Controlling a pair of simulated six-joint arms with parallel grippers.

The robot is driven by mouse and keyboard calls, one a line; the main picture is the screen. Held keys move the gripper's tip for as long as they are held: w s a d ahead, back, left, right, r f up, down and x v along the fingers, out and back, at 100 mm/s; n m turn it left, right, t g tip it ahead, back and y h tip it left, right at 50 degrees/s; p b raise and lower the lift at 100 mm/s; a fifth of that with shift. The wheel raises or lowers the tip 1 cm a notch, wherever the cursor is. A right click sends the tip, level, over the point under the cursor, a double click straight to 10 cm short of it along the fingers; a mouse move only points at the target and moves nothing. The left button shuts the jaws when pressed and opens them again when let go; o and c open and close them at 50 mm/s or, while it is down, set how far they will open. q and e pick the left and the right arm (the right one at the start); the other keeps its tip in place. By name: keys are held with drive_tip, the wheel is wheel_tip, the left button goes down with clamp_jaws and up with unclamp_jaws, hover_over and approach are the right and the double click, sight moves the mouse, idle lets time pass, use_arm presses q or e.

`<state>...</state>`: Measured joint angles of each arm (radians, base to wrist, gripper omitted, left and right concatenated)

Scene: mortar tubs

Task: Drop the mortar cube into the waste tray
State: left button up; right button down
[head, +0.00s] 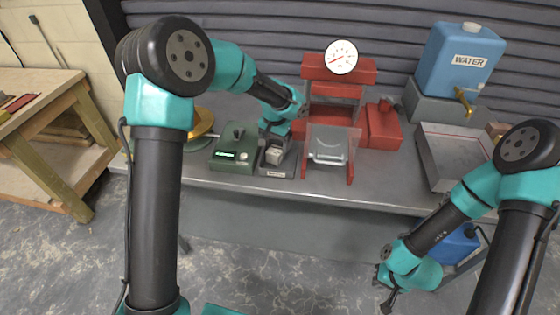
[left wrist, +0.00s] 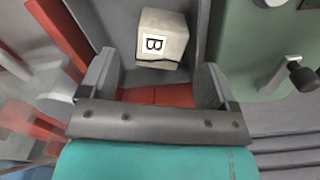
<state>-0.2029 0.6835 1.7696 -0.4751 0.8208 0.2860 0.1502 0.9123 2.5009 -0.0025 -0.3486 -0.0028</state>
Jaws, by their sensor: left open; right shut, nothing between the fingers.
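The mortar cube (head: 274,154) is a small pale grey block on a dark stand (head: 277,172) near the table's front edge. In the left wrist view the cube (left wrist: 172,22) shows a white label with a black B. My left gripper (head: 272,133) is just behind and above the cube, open, with its fingers either side of the cube's line and the cube just past the fingertips. I cannot tell whether they touch. A shallow grey metal tray (head: 438,176), apparently the waste tray, lies at the table's right. My right gripper (head: 386,286) is shut and empty, low before the table.
A green device (head: 233,158) stands left of the stand. A red press with a gauge (head: 341,57) and a clear guard (head: 330,142) stands to its right. A blue water tank (head: 459,58) is at the back right. A wooden bench (head: 50,90) stands far left.

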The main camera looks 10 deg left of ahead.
use_arm(q)
wheel_tip(320, 180, up, 15)
drive_tip(key=shift+r, duration=0.2)
drive_tip(key=shift+f, duration=0.1)
idle(0.8)
